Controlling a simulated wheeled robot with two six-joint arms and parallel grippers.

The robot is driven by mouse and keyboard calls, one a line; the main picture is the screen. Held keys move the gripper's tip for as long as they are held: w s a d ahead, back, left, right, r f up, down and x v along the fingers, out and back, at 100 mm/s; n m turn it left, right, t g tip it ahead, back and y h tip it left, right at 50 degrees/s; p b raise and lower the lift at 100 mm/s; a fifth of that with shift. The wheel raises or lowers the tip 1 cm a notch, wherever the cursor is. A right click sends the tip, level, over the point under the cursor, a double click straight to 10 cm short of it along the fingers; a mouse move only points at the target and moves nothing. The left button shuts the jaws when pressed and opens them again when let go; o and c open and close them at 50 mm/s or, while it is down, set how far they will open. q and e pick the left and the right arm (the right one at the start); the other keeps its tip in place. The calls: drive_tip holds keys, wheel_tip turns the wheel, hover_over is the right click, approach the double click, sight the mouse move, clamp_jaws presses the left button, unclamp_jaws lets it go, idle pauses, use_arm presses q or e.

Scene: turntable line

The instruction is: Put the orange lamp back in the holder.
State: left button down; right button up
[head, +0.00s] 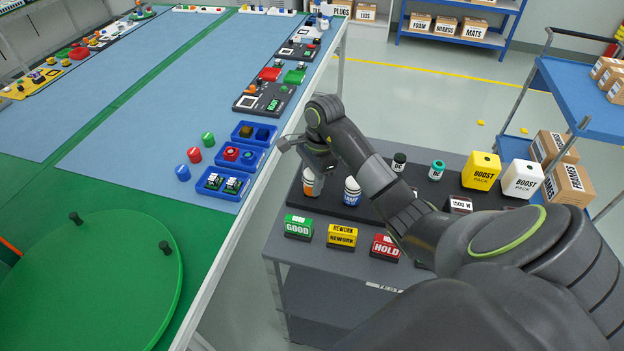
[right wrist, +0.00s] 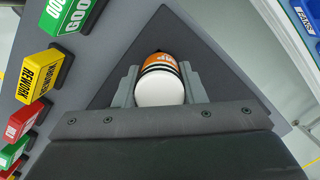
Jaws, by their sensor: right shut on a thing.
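The orange lamp (head: 309,184), orange and white with a dark band, is at the left end of a dark board (head: 330,207) on the grey side table. My right gripper (head: 314,163) is above it, shut on its upper part. In the right wrist view the lamp's white round end (right wrist: 160,88) sits between the two fingers of the gripper (right wrist: 158,86). I cannot tell whether its base touches the board. A blue and white lamp-like item (head: 352,191) stands just right of it. I cannot make out which spot is the holder. My left gripper is not in view.
Green GOOD (head: 298,227), yellow REWORK (head: 342,236) and red HOLD (head: 385,247) blocks line the table's front. Blue bins (head: 222,193) sit left on the line's edge, across a gap. My right arm hides part of the table.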

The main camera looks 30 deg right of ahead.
drive_tip(key=shift+f, duration=0.1)
drive_tip(key=o, duration=1.2)
drive_tip(key=shift+r, duration=0.4)
drive_tip(key=r, duration=0.1)
drive_tip(key=r+p, duration=0.1)
drive_tip(key=r, duration=0.1)
drive_tip(key=shift+d, duration=0.3)
drive_tip(key=r+p, duration=0.4)
drive_tip(key=d+r+p, duration=0.1)
drive_tip(key=r+p, duration=0.3)
drive_tip(key=r, duration=0.1)
drive_tip(key=d+r+p, duration=0.1)
drive_tip(key=r+p, duration=0.3)
drive_tip(key=shift+s+r+p, duration=0.1)
drive_tip(key=shift+r+p, duration=0.2)
drive_tip(key=shift+p, duration=0.05)
